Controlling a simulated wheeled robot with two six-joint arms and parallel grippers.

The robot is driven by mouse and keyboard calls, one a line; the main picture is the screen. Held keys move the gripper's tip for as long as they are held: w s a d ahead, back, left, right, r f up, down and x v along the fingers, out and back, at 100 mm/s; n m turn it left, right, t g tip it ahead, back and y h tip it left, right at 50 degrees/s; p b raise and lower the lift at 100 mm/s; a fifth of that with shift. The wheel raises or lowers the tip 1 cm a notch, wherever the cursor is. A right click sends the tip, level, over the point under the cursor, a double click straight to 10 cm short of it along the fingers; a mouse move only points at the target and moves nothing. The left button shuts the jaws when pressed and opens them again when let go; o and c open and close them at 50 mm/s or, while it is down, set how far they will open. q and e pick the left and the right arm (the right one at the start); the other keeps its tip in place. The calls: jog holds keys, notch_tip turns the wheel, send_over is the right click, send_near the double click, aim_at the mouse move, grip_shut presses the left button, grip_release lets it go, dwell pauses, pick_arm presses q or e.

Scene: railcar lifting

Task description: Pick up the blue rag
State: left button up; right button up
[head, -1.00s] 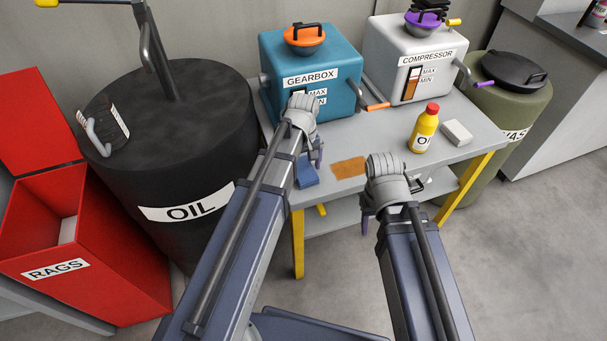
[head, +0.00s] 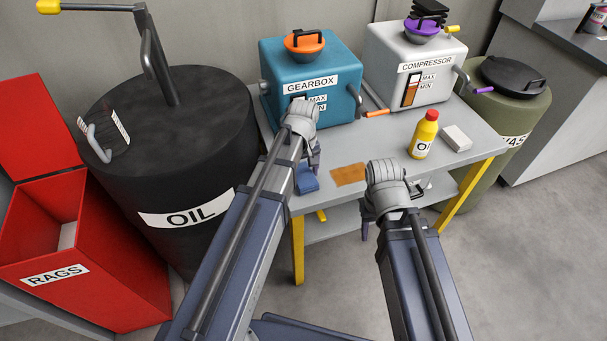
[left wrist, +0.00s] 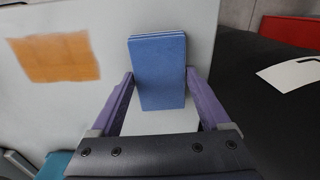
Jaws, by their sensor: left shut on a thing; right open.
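The blue rag (head: 307,181) is at the front left of the grey table, partly hidden behind my left arm. My left gripper (head: 313,168) is at the rag. In the left wrist view the folded rag (left wrist: 160,78) lies between the two purple fingers, and the gripper is shut on it. I cannot tell whether the rag is clear of the tabletop. My right gripper (head: 368,222) is open and empty, in front of the table's front edge.
An orange-brown patch (head: 349,174) lies on the table (head: 390,143) right of the rag. A yellow bottle (head: 423,136) and white block (head: 457,138) stand further right. The gearbox (head: 311,83) and compressor (head: 413,60) are behind. The oil drum (head: 185,150) and red rags bin (head: 95,262) are left.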

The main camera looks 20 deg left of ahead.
aim_at(304, 175)
pick_arm(q)
notch_tip(304, 175, up, 10)
jog(key=p, duration=1)
pick_arm(e)
notch_tip(304, 175, up, 10)
